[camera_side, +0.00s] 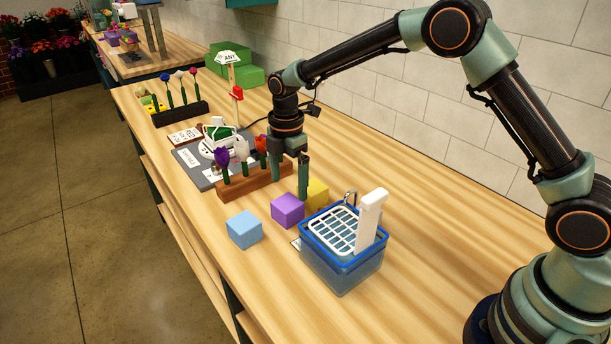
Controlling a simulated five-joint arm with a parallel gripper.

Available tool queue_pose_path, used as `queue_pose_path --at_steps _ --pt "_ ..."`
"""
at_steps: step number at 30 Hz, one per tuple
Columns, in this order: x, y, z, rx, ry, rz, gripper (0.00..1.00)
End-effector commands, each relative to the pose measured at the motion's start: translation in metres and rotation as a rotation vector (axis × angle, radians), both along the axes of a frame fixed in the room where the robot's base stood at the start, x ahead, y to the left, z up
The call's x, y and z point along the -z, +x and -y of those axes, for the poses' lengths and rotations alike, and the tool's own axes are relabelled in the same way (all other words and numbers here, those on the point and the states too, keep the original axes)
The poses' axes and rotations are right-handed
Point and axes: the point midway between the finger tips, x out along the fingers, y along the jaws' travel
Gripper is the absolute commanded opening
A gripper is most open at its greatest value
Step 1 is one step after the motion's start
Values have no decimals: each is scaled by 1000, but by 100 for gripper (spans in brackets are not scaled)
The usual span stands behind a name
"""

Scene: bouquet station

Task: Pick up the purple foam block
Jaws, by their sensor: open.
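The purple foam block (287,210) sits on the wooden counter, between a light blue block (244,230) at its left and a yellow block (317,193) at its right. My gripper (289,188) points down with its two fingers apart. Its fingertips are just above and behind the purple block in the picture, and nothing shows between them. I cannot tell whether a finger touches the purple or yellow block.
A blue basin (341,272) with a white rack stands close in front of the blocks. A wooden flower holder (254,182) with tulips stands just behind my gripper. A grey mat (190,165) lies farther back. Bare counter (440,240) shows at the right.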

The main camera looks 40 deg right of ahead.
Motion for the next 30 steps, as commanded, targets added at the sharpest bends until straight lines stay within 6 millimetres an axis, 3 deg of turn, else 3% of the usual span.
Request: queue_pose_path --at_steps 8,18,27,30 --pt "23 0 0 1 0 -1 100" --pt "65 3 -3 3 0 -1 100" --pt "69 4 -3 2 0 2 100" --pt "69 3 -3 2 0 2 62"
